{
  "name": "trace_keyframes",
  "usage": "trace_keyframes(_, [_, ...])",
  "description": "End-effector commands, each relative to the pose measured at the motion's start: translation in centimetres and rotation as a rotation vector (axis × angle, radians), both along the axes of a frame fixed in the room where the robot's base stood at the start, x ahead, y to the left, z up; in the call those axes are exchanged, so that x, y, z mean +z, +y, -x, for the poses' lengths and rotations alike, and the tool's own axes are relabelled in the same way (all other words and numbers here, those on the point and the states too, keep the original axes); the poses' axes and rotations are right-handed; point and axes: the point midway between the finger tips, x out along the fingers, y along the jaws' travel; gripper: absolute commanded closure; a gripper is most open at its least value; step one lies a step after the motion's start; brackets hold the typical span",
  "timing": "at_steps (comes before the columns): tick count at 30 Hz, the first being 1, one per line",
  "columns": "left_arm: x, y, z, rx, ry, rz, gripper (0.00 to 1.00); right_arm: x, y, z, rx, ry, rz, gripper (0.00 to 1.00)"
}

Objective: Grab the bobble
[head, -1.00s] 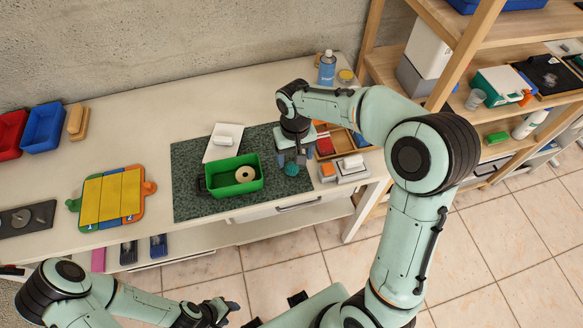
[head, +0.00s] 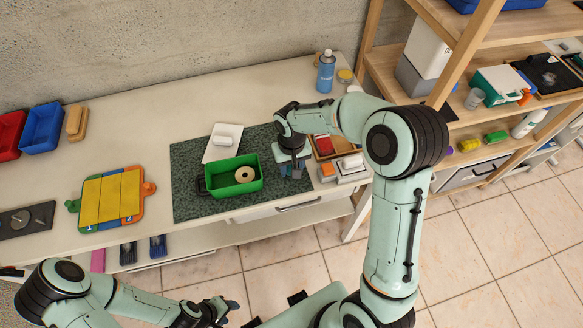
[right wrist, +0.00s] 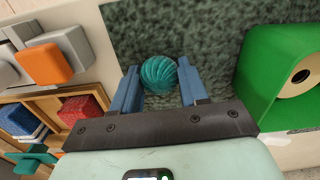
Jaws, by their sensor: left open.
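The bobble (right wrist: 159,74) is a teal ribbed ball on the dark green speckled mat (head: 188,156). In the right wrist view it sits between the two blue fingers of my right gripper (right wrist: 160,78), near their tips. Narrow gaps seem to show on both sides of it, so this gripper looks open around it. In the head view my right gripper (head: 292,170) points down at the mat's right side and hides the bobble. My left gripper (head: 230,306) is open and empty at the bottom, away from the table.
A green bin (head: 220,208) holding a cream ring (head: 245,174) stands left of my right gripper. A wooden tray (head: 340,148) and grey blocks with an orange piece (head: 328,170) lie close on the right.

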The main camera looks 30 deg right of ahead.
Motion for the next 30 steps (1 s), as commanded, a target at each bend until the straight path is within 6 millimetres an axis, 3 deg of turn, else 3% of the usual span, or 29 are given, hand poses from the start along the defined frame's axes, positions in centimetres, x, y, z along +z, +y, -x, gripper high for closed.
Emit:
trace_keyframes(3, [0.0,0.0,0.0,0.000,0.000,0.000,0.51,0.0,0.0,0.0,0.000,0.000,-0.001,0.86])
trace_keyframes(14, [0.0,0.0,0.0,0.000,0.000,0.000,0.51,0.1,0.0,0.0,0.000,-0.001,-0.001,0.87])
trace_keyframes(20, [0.1,0.0,-0.1,0.000,-0.001,0.000,0.51,1.2,0.0,-0.1,0.000,-0.004,0.000,0.87])
trace_keyframes(26, [0.4,0.0,-0.4,0.000,-0.004,0.000,0.51,4.7,0.0,-0.2,-0.002,-0.007,-0.001,0.87])
trace_keyframes(30, [0.9,0.0,-0.8,0.000,-0.009,0.000,0.51,8.7,0.0,-0.2,-0.001,-0.009,0.000,0.87])
